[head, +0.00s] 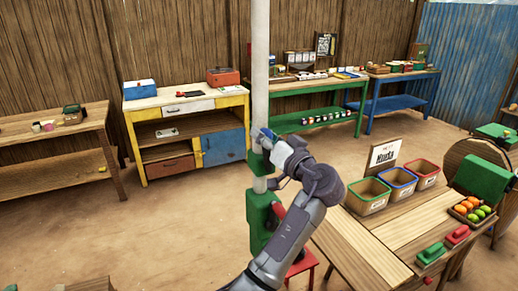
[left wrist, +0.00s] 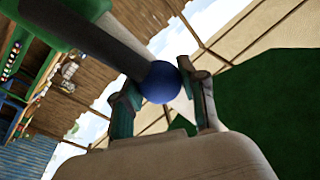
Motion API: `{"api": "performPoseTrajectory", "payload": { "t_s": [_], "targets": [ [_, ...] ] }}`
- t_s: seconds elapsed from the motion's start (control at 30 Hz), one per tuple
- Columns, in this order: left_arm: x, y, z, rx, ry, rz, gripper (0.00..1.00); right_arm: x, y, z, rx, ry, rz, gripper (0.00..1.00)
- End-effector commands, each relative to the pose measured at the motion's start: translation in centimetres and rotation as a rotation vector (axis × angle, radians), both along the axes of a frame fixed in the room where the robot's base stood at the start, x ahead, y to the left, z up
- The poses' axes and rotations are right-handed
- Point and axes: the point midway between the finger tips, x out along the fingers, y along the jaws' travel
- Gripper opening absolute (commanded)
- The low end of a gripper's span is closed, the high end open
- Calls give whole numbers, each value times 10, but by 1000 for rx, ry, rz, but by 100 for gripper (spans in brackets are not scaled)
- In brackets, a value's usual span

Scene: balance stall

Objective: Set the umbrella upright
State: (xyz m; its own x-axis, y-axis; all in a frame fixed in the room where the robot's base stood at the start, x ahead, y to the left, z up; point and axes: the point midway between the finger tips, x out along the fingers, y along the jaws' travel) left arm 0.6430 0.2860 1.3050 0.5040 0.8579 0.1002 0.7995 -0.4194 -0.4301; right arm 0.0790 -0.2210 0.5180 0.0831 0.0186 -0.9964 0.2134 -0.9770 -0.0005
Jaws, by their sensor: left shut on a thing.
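The umbrella's pale pole (head: 261,60) rises out of the top of the head view and looks close to vertical there. A green housing (head: 257,163) sits on the pole, with a larger green block (head: 261,222) below it. My left gripper (head: 266,139) is at the upper housing. In the left wrist view, a blue ball knob (left wrist: 160,82) on a dark rod (left wrist: 108,48) is between the fingers of my left gripper (left wrist: 162,92), which is shut on it. The canopy is outside the head view. My right gripper is not in view.
A wooden table (head: 385,235) with bins (head: 368,196) and fruit stands close on the right. A red stool (head: 303,264) is near the pole's foot. A yellow-framed bench (head: 188,100) is behind. Bare floor (head: 190,220) lies open to the left.

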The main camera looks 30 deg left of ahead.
Motion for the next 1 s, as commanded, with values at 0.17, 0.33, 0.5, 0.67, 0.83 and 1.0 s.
{"api": "performPoseTrajectory", "payload": {
  "t_s": [0.17, 0.33, 0.5, 0.67, 0.83, 1.0],
  "targets": [
    [7, -5, -1, 49, 65, 2, 0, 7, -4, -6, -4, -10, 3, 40],
    [10, -7, 0, 75, 98, 4, 0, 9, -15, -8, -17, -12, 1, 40],
    [11, -8, 0, 85, 112, 4, 0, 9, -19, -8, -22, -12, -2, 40],
    [11, -8, 0, 85, 113, 3, 0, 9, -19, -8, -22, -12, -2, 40],
    [11, -8, 0, 84, 112, 3, 43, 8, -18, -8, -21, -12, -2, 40],
    [11, -8, 0, 85, 111, 3, 67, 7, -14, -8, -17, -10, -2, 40]
  ]
}}
